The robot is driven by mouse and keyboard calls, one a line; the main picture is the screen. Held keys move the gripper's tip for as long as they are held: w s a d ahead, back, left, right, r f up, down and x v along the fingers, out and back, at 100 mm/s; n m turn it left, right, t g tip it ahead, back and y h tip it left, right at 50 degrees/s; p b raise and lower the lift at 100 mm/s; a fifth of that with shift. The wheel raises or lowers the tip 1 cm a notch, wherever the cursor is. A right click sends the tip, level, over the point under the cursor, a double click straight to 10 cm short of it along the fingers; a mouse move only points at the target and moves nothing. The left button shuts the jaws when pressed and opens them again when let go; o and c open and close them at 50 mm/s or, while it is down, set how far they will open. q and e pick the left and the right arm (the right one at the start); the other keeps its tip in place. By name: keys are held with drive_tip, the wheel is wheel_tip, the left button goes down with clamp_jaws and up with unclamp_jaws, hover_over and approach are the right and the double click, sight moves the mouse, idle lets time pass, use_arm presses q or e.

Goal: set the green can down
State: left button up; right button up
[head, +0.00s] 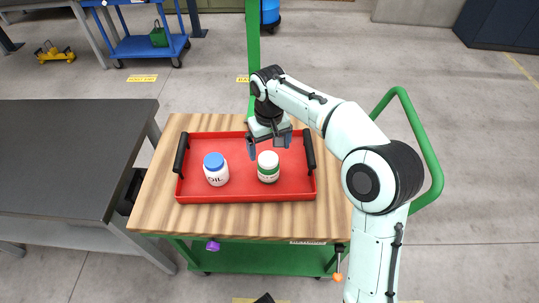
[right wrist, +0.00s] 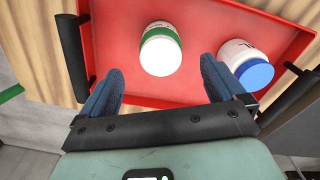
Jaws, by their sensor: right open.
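The green can (head: 268,166), white with a green band, stands upright in the red tray (head: 228,194), right of its middle. It also shows in the right wrist view (right wrist: 161,52), in front of my fingers. My right gripper (head: 270,147) is open and empty, just behind the can in the head view. In the right wrist view its two blue fingers (right wrist: 160,66) are spread to either side of the can's near end, with gaps on both sides. My left gripper is not in view.
A white oil bottle with a blue cap (head: 215,169) stands in the tray's left part. The tray has black side handles and lies on a wooden-topped green cart (head: 260,223). A dark table (head: 70,150) is at left. Free tray floor lies between bottle and can.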

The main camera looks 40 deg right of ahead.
drive_tip(key=shift+r+p, duration=0.3)
drive_tip(key=shift+r, duration=1.25)
